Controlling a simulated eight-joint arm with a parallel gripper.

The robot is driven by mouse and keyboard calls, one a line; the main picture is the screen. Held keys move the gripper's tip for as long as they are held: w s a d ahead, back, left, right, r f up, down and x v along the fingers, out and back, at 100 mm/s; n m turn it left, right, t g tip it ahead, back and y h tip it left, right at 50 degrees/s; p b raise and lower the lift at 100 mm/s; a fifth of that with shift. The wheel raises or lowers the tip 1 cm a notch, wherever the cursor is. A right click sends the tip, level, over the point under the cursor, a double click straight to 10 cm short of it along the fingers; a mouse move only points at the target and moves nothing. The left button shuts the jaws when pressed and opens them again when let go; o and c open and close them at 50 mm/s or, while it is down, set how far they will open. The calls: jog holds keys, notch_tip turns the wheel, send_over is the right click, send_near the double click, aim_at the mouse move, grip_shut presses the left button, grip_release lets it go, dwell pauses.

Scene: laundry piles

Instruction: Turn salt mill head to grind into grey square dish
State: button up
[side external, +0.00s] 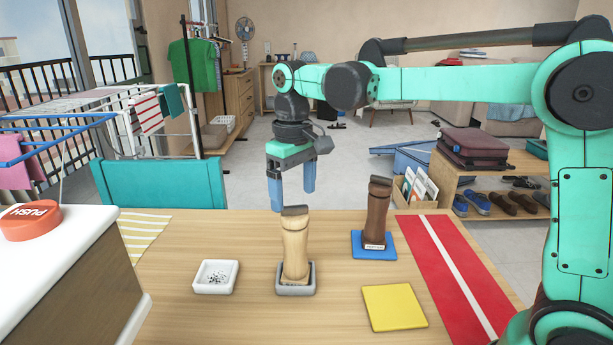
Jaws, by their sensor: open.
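A light wooden mill (295,250) with a dark, slanted head (294,211) stands upright in the grey square dish (296,291). A dark wooden mill (376,218) stands upright on a blue square mat (374,246), with a small pale label at its base. Which mill holds salt I cannot read from here. My gripper (292,190) points down with its blue fingers apart and empty. In the picture it is just above the light mill's head and not visibly touching it. The inside of the grey dish is mostly hidden by the mill.
A white square dish (204,287) with dark specks lies left of the light mill. A yellow square (394,306) lies front right, beside a red runner (455,275) with a white stripe. A white-topped cabinet (50,260) with a red PUSH button (30,221) stands at left.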

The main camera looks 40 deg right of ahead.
aim_at(294, 206)
jog(key=shift+r, duration=0.35)
jog(key=n, duration=0.4)
jog(key=shift+r+n, duration=0.3)
jog(key=n, duration=0.3)
jog(key=shift+r, duration=0.1)
jog(key=shift+f, duration=3.4)
